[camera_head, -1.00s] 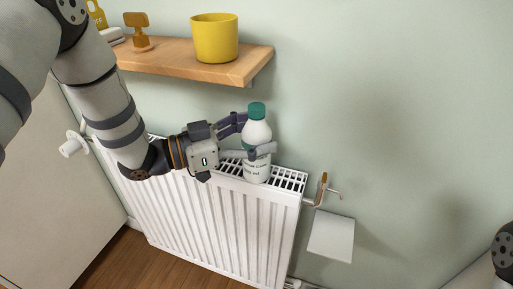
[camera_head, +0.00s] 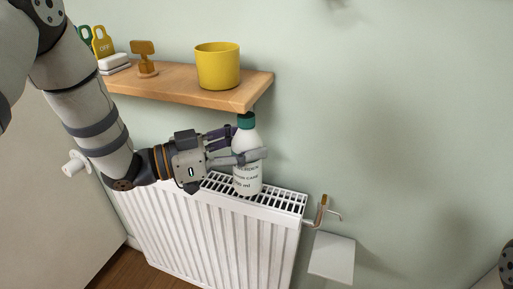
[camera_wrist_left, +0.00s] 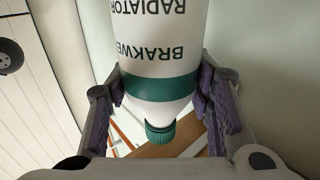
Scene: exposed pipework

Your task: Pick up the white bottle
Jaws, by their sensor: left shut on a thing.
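The white bottle (camera_head: 246,180) has a green cap and dark print, and stands upright over the radiator's top grille. My left gripper (camera_head: 250,156) is shut around its upper body from the left. In the left wrist view the bottle (camera_wrist_left: 150,50) appears upside down between the two fingers (camera_wrist_left: 160,95), with a green band and green cap. Its cap is close below the wooden shelf in the head view. I cannot tell whether its base touches the grille. My right gripper is not in view.
The white radiator (camera_head: 220,240) stands along the wall. The wooden shelf (camera_head: 180,90) above holds a yellow pot (camera_head: 218,66), a small brown stand (camera_head: 145,58) and white blocks (camera_head: 115,62). A valve with a pipe (camera_head: 321,210) and a white panel (camera_head: 332,257) are at right.

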